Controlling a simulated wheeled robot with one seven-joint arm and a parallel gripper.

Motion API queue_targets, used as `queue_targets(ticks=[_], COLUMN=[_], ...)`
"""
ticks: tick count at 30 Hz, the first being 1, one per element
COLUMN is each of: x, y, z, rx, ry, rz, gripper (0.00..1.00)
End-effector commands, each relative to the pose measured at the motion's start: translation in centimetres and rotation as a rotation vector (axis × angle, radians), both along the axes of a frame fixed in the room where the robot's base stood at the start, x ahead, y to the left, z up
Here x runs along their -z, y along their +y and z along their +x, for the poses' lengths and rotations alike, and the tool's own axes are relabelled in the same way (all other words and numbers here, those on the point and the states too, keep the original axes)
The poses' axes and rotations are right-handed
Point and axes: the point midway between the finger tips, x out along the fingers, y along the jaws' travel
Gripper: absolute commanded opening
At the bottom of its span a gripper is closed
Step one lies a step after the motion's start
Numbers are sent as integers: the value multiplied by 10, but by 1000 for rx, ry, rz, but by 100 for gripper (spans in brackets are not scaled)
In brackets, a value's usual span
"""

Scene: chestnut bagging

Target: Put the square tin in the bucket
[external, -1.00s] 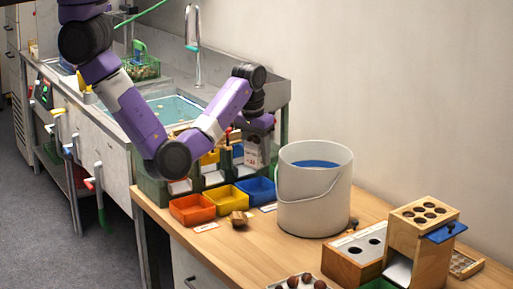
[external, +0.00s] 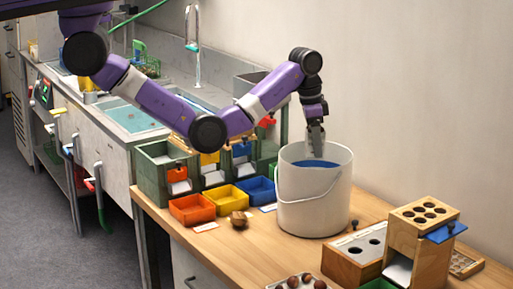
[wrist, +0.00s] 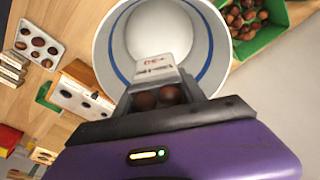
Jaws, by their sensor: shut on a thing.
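The square tin (wrist: 155,70) is pale grey with red marks on its face; brown chestnuts (wrist: 158,97) show in its near end in the wrist view. My gripper (wrist: 166,96) is shut on the tin. In the external view my gripper (external: 315,128) points down over the mouth of the bucket (external: 312,205), with the tin (external: 317,149) under it. I cannot tell whether the tin's lower end is below the rim.
Red, yellow and blue bins (external: 215,201) stand left of the bucket. A wooden block with holes (external: 355,255) and a wooden dispenser (external: 420,245) stand to its right. A green tray of chestnuts (wrist: 262,40) shows in the wrist view. A wall is behind.

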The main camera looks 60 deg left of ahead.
Motion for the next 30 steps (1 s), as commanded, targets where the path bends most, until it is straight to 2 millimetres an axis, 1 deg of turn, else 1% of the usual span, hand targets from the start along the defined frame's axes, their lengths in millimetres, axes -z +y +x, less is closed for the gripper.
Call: queue_targets(ticks=[1, 4, 8, 11, 17, 23, 27, 30], x=[10, 11, 13, 22, 53, 98, 131, 150], y=[-5, -14, -19, -20, -21, -21, -21, -21], z=[4, 8, 10, 10, 9, 8, 9, 9], rx=[65, 164, 223, 238, 238, 237, 236, 236], ry=[-1, -1, 0, 1, 2, 4, 4, 3], rz=[1, 1, 1, -1, -1, -1, 0, -1], gripper=[0, 0, 0, 0, 0, 0, 0, 0])
